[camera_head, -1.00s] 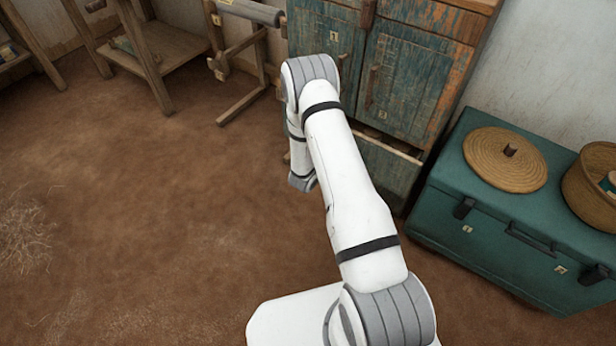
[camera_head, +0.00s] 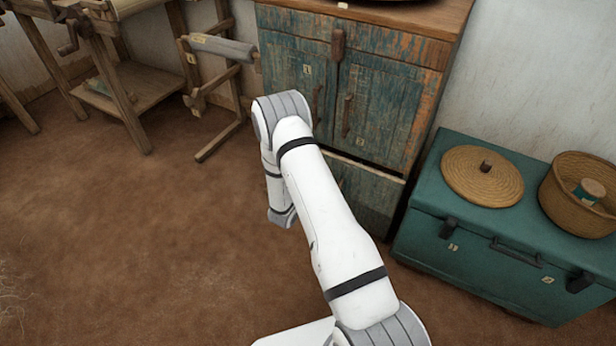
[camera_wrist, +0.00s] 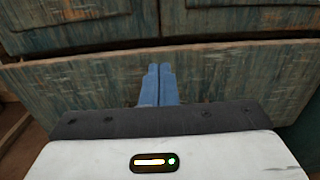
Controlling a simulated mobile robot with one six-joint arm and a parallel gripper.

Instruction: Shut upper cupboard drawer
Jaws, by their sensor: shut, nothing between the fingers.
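The weathered blue-green cupboard (camera_head: 385,95) stands ahead, with two doors between an upper drawer and a lower drawer. The upper drawer (camera_head: 390,42), with a brown handle, looks flush with the cupboard. The lower drawer (camera_head: 372,195) is partly hidden by my arm; a dark gap along its top shows it standing slightly out. In the wrist view, the lower drawer's front (camera_wrist: 225,80) and pale top edge fill the middle. My gripper (camera_wrist: 160,68) has its blue fingers shut and empty, pointing at that front just below the edge. I cannot tell whether they touch it. The head view hides the fingers.
A teal chest (camera_head: 480,265) stands close right of the cupboard, bearing a round woven lid (camera_head: 465,180) and a basket (camera_head: 560,205). A wooden frame with a roller (camera_head: 215,47) stands to the left. The earth floor (camera_head: 130,240) at left is clear.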

